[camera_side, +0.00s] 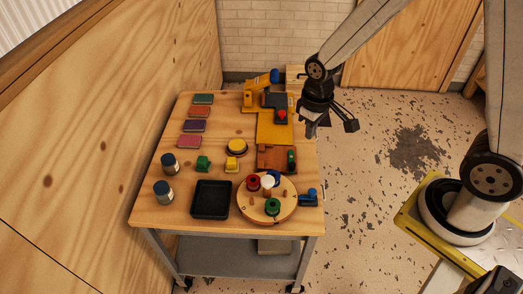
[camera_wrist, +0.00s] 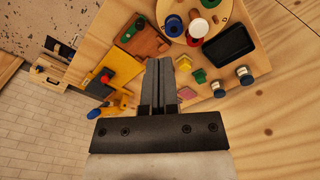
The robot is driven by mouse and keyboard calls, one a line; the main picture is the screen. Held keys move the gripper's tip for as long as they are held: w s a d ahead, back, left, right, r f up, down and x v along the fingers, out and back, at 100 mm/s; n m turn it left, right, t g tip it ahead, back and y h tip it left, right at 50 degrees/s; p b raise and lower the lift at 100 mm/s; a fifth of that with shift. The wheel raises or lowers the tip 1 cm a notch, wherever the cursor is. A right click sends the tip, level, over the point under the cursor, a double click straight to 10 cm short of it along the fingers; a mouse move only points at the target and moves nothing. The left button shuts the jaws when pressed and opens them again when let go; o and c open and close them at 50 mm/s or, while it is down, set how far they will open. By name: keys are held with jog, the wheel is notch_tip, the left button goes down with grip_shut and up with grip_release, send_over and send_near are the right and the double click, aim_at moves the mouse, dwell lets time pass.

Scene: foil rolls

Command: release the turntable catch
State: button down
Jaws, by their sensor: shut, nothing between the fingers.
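The turntable is a round wooden disc (camera_side: 258,210) at the front right of the table, with red, white, blue and green rolls on it. It also shows at the top edge of the wrist view (camera_wrist: 222,22), partly cut off. A blue-knobbed part (camera_side: 311,195) sits at the disc's right edge and looks like the catch; I cannot tell its setting, and I do not make it out in the wrist view. My gripper (camera_side: 311,134) is shut and empty, above the table's right side and apart from the turntable. Its fingers also show in the wrist view (camera_wrist: 158,65).
A yellow fixture with a blue-handled lever (camera_side: 262,88) and a red knob (camera_side: 282,114) stand at the back. A black tray (camera_side: 211,199), two jars (camera_side: 169,163) and coloured pads (camera_side: 203,99) are at left.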

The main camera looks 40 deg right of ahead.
jog(key=w+f+n+g, duration=0.1)
jog(key=w+f+g, duration=0.1)
jog(key=f, duration=0.4)
jog(key=w+a+f+n+g+h, duration=0.1)
jog(key=w+f, duration=0.3)
jog(key=f, duration=0.2)
jog(key=shift+w+a+g, duration=0.2)
jog(key=shift+w+g, duration=0.1)
jog(key=shift+g, duration=0.1)
jog(key=shift+f, duration=0.1)
send_over(291, 188)
notch_tip(291, 188, down, 10)
jog(key=shift+r, duration=0.25)
jog(key=shift+s+d, duration=0.25)
jog(key=shift+s, duration=0.55)
jog(key=shift+s+d+f, duration=0.1)
jog(key=shift+s+d, duration=0.05)
jog(key=shift+s, duration=0.35)
jog(key=shift+s+d+f, duration=0.1)
jog(key=shift+s+d, duration=0.05)
jog(key=shift+s, duration=0.35)
